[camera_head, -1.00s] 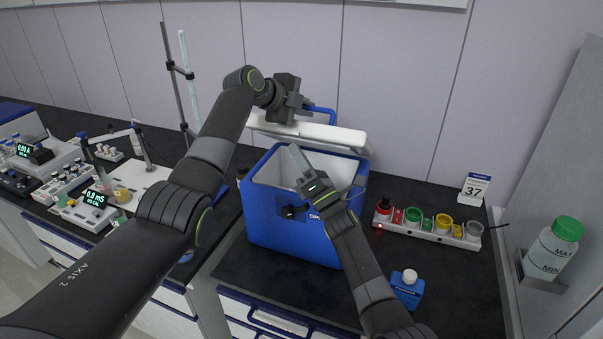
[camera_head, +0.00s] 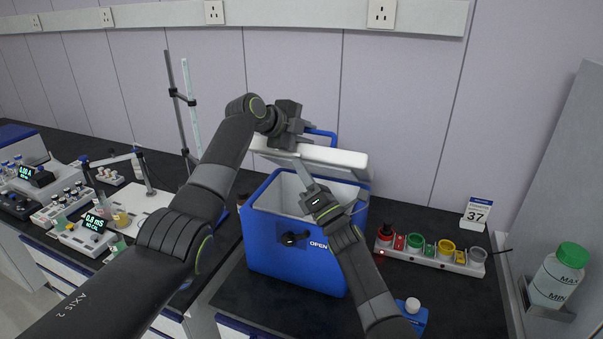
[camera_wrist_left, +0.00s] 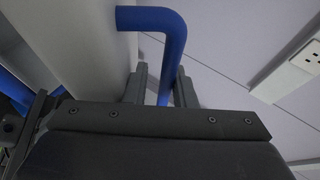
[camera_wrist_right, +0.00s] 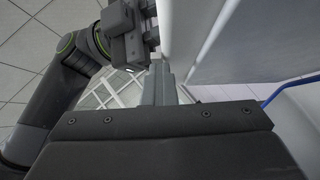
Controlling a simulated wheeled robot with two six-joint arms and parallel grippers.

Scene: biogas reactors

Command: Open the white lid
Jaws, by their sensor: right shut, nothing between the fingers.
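A blue cooler box (camera_head: 275,250) with an OPEN label stands on the dark bench. Its white lid (camera_head: 345,160) is raised and tilted back at the rear of the box. A blue handle (camera_head: 323,136) on the lid also shows in the left wrist view (camera_wrist_left: 164,75). My left gripper (camera_head: 308,133) is at this handle, its fingers apart on either side of the bar, with a small gap at one finger. My right gripper (camera_head: 298,165) is shut and empty above the box opening, close to the lid's edge; contact cannot be told. Its closed fingers (camera_wrist_right: 160,82) lie beside the white lid (camera_wrist_right: 255,45).
A small blue bottle (camera_head: 414,313) is at the front. Instruments (camera_head: 85,222) and a clamp stand (camera_head: 185,105) are left. The wall is close behind the lid.

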